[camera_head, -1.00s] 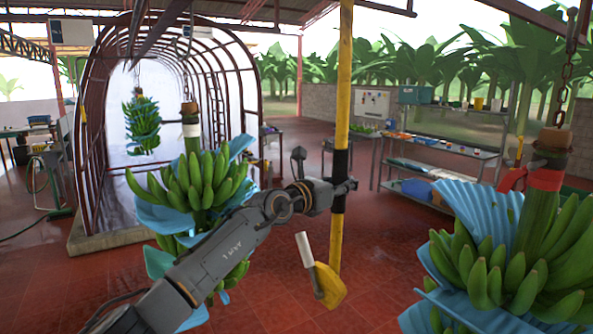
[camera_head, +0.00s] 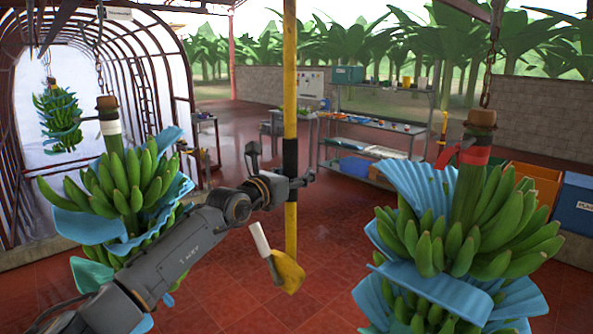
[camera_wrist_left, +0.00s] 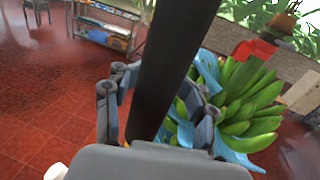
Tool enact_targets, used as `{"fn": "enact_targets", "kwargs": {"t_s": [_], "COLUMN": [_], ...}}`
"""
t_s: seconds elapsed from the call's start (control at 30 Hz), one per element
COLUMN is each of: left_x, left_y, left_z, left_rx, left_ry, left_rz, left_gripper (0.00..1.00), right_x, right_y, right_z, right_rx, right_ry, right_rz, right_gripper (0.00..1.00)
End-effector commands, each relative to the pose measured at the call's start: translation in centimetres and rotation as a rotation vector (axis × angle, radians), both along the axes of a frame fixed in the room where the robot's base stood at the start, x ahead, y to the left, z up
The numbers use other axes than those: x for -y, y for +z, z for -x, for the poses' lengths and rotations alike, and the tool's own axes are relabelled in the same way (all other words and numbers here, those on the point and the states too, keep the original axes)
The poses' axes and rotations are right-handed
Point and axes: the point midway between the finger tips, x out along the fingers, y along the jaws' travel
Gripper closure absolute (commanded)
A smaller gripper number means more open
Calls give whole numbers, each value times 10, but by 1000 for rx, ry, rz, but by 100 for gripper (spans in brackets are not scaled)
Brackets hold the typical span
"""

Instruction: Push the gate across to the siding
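The yellow upright pole (camera_head: 290,60), which I take for the gate, hangs down in the middle of the head view. It has a black band (camera_head: 290,152) at mid height. My left gripper (camera_head: 295,182) is at the lower end of that band. In the left wrist view, the dark pole (camera_wrist_left: 168,65) runs between the fingers of the left gripper (camera_wrist_left: 157,88), which look closed against its two sides. A yellow piece with a white bar (camera_head: 287,272) is at the pole's lower end. The pole's top is out of frame. My right gripper is not in view. I cannot identify the siding.
A banana bunch with blue sheets (camera_head: 130,190) hangs at the left, behind my left arm. Another bunch (camera_head: 475,240) hangs close at the right. An arched tunnel (camera_head: 150,80) stands at the left, and a shelf (camera_head: 375,150) at the back. Red floor between is clear.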

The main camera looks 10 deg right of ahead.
Motion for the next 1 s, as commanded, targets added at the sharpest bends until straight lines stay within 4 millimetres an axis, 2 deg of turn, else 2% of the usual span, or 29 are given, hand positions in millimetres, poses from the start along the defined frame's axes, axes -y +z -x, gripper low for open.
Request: {"fn": "enact_targets", "kwargs": {"t_s": [0.3, 0.47, 0.67, 1.0], "left_x": [-2, -6, -22, -58], "left_y": [5, 5, 5, 3], "left_z": [-1, 3, 18, 53], "left_rx": [6, 6, 8, 5], "left_ry": [2, 0, 1, 0], "left_rz": [5, 5, 5, 5], "left_gripper": [44, 44, 44, 44], "right_x": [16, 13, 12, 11], "right_y": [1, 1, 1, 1], "right_z": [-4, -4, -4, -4], "right_rx": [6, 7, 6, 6], "right_ry": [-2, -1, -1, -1], "right_rz": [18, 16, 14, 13], "right_gripper": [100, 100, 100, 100]}}
